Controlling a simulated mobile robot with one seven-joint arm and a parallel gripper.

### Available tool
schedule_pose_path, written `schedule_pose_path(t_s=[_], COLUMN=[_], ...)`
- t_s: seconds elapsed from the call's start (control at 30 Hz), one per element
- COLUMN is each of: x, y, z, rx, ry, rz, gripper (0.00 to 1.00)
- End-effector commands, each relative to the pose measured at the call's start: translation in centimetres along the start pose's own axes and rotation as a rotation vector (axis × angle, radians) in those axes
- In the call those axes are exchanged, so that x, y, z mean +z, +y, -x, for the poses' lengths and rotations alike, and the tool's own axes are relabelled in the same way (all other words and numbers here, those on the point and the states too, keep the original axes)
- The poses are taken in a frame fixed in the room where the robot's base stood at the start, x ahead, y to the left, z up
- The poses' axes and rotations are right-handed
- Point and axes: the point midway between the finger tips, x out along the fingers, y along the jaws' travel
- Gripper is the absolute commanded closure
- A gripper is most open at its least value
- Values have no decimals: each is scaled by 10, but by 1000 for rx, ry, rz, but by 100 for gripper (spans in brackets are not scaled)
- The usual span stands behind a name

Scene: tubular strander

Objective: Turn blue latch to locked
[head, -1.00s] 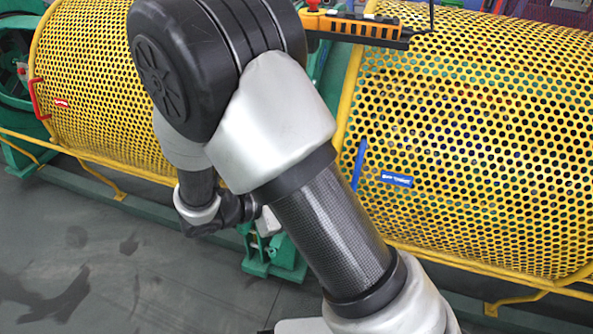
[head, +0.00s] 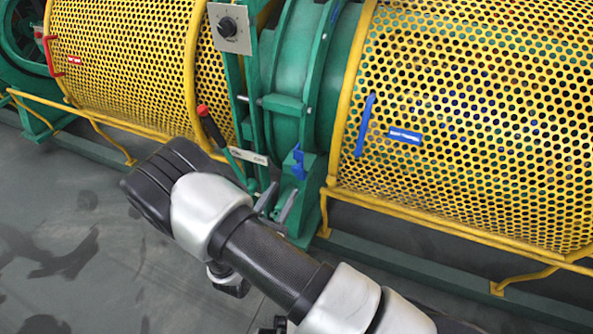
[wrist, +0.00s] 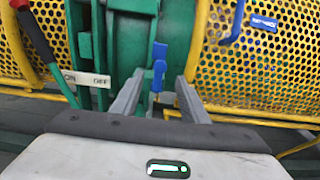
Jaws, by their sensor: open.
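The blue latch (head: 299,162) is a small upright blue piece on the green machine frame, left of the right-hand yellow guard. In the wrist view the latch (wrist: 159,67) shows in the gap between my fingertips, with no visible contact. My gripper (head: 283,190) is open and empty, with its fingers pointing up toward the latch from just below it in the head view. Both fingers of my gripper (wrist: 161,76) show in the wrist view. I cannot read a lock marking at the latch.
A red-tipped lever (head: 205,118) with an ON/OFF plate (head: 249,156) stands close left of the latch. A blue handle (head: 365,125) and blue label (head: 405,136) are on the perforated yellow guard (head: 480,90). A knob box (head: 229,27) is above. Floor at left is clear.

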Motion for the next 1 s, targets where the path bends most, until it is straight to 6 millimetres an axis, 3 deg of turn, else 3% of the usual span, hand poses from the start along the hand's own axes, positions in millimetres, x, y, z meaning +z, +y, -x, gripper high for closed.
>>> schedule_pose_path(t_s=[0.3,0.5,0.93,1.0], x=[-1,0,0,0], y=[-1,-1,0,0], z=[-69,-96,-106,-106], rx=[-4,-2,-1,-1], ry=[-1,-1,0,0], rz=[-2,-2,-1,-1], gripper=[59,59,59,71])
